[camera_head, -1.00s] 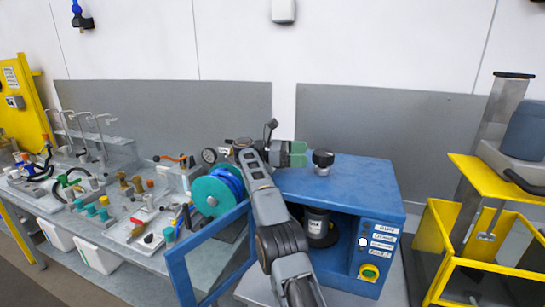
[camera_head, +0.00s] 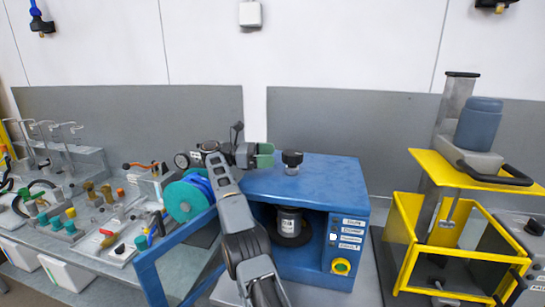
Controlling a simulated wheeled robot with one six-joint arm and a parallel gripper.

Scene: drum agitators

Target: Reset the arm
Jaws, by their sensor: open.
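My arm reaches up from the bottom of the head view and bends right at its wrist. My gripper (camera_head: 265,155) has green fingers and is open with nothing seen between them. It is over the left back part of the top of a blue box-shaped machine (camera_head: 315,180). A black knob on a short stem (camera_head: 292,160) stands on that top, just right of the fingers and apart from them. The machine's front door (camera_head: 150,275) stands open to the left. A dark can with a pale label (camera_head: 289,222) is inside. My forearm hides part of the opening.
Left, a bench holds valves, fittings and tools around a teal and blue reel (camera_head: 186,197). Right, a yellow-framed machine (camera_head: 407,235) carries a blue-grey container (camera_head: 479,125). Buttons (camera_head: 341,266) sit on the blue machine's front. A grey panel (camera_head: 350,125) stands behind.

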